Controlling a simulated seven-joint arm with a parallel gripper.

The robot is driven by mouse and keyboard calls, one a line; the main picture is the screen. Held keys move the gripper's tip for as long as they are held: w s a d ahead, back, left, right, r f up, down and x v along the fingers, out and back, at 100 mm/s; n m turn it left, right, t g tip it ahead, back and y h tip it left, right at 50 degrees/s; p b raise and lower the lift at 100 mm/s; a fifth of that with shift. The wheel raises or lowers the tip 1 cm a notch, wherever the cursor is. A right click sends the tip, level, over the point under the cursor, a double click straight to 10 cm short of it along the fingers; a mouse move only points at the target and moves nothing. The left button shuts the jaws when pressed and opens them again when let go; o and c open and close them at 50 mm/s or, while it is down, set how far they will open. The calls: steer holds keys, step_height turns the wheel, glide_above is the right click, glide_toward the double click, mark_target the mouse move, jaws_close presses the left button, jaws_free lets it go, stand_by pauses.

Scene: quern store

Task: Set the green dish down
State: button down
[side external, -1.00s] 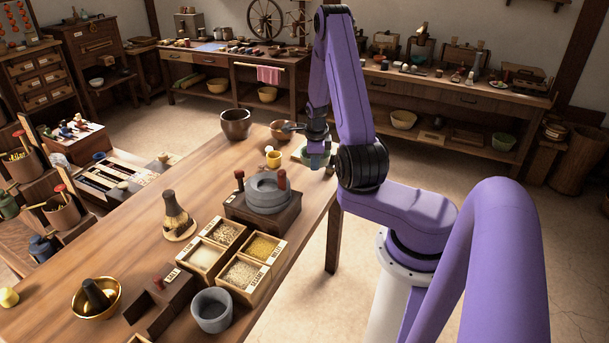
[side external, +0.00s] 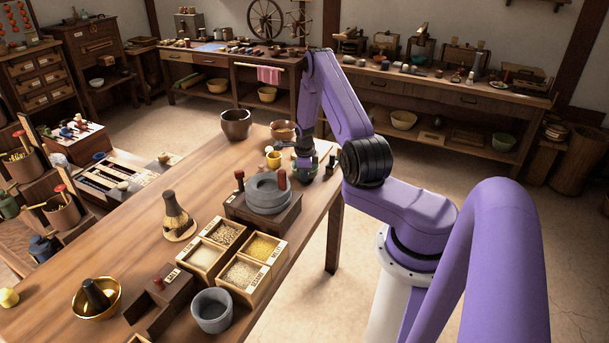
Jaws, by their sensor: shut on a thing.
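My gripper (side external: 304,165) is low over the far right end of the long wooden table (side external: 190,160), pointing down. It is shut on the green dish (side external: 305,177). The dish is small in the side external view and mostly hidden by the fingers, with only a little green showing. It is at or just above the tabletop; I cannot tell whether it touches.
A yellow cup (side external: 273,159) stands just left of my gripper, with a brown bowl (side external: 284,130) and a dark metal pot (side external: 236,124) behind. A stone quern (side external: 268,192) is in front. Small dark items (side external: 331,161) stand to the right, near the table edge.

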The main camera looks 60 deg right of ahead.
steer(key=shift+f, duration=0.25)
steer(key=c, duration=1.2)
jaws_free()
steer(key=shift+c, duration=0.2)
